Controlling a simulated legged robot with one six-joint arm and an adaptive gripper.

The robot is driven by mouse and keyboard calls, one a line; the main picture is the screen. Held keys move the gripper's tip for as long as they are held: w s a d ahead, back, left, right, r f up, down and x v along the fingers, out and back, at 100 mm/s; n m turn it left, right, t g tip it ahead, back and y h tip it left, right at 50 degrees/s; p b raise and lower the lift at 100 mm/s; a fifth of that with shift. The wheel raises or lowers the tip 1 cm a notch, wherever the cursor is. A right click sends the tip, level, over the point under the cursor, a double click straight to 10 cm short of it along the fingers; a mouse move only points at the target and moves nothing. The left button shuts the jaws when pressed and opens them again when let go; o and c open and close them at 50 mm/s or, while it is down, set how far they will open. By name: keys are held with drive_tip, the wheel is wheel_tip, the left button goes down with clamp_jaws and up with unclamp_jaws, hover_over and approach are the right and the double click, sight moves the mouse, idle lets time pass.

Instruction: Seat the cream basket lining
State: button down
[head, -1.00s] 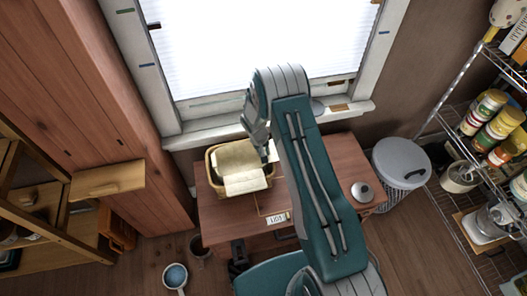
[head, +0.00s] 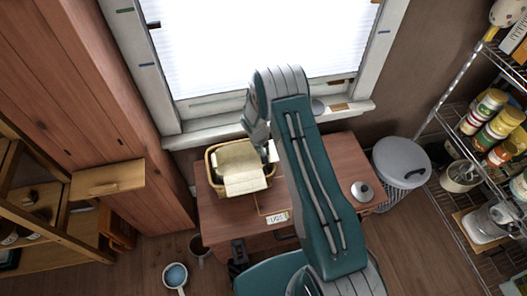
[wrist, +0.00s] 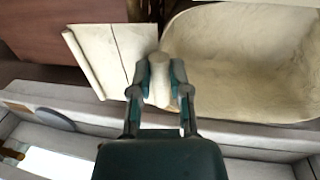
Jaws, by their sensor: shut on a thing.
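The wicker basket (head: 211,172) stands on the left part of the brown table, below the window. The cream lining (head: 238,158) covers its inside, and a flap of it hangs over the near rim. In the wrist view the lining (wrist: 245,60) is a wide cream hollow at the right, and a cream flap (wrist: 108,52) sticks out to the left. My gripper (wrist: 159,82) is shut on cream cloth between these two parts, at the lining's edge. In the head view my gripper (head: 264,150) is at the basket's right side, partly hidden by my arm.
The window sill (head: 205,134) runs close behind the basket. A grey bin (head: 400,163) and a wire shelf with tins (head: 487,102) stand at the right. A wooden cabinet (head: 108,180) is at the left.

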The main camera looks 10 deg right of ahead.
drive_tip(key=shift+f, duration=0.85)
drive_tip(key=c, duration=0.9)
unclamp_jaws()
drive_tip(key=shift+r, duration=0.1)
drive_tip(key=shift+r, duration=1.4)
drive_tip(key=o, duration=0.5)
drive_tip(key=shift+o, duration=0.2)
